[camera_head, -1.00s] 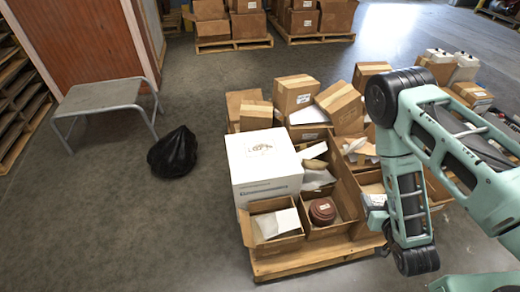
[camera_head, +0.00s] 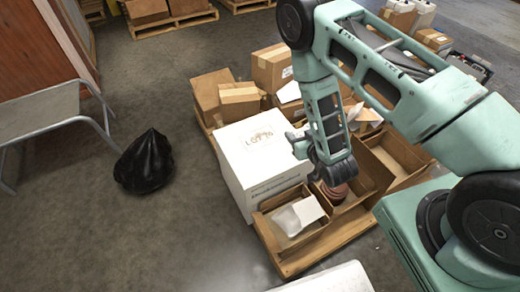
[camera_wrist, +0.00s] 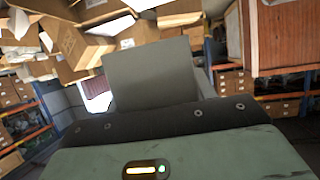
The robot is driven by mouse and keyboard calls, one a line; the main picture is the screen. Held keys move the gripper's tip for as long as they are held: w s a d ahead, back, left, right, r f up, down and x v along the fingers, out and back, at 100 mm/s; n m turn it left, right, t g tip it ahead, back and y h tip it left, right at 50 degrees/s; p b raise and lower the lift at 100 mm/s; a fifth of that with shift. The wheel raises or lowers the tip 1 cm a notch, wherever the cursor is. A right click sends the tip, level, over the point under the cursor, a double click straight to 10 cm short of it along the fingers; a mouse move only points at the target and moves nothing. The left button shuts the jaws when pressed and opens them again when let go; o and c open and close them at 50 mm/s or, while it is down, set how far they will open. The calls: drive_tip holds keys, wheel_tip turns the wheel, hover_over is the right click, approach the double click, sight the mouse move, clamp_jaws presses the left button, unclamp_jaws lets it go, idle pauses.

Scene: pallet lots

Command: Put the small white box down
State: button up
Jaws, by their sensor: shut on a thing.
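A pale, flat-faced box (camera_wrist: 150,75), which I take to be the small white box, fills the middle of the wrist view just beyond my gripper. It looks grey in shadow. My gripper (camera_head: 298,143) is beside the right side of the large white box (camera_head: 262,155) in the head view, above the pallet load. It is shut on the small box; the fingertips are not clear in either view.
The pallet (camera_head: 325,248) carries cartons, including an open one (camera_head: 283,235) with white contents and one with a reddish-brown round item (camera_head: 335,192). A black bag (camera_head: 145,163) and a grey metal table (camera_head: 45,115) stand left. Floor between bag and pallet is clear.

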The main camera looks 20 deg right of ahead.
drive_tip(key=w+a+f+n+y+b, duration=0.1)
drive_tip(key=w+a+f+b, duration=0.4)
drive_tip(key=w+a+b, duration=0.25)
drive_tip(key=y+b, duration=0.1)
drive_tip(key=b, duration=0.5)
hover_over(254, 156)
drive_tip(key=f, duration=0.1)
drive_tip(key=shift+n, duration=0.4)
wheel_tip(254, 156, down, 10)
drive_tip(key=b, duration=0.2)
drive_tip(key=shift+s+r+b, duration=0.1)
drive_tip(key=shift+r+b, duration=0.15)
drive_tip(key=shift+b, duration=0.05)
drive_tip(key=shift+f, duration=0.15)
drive_tip(key=o, duration=1.1)
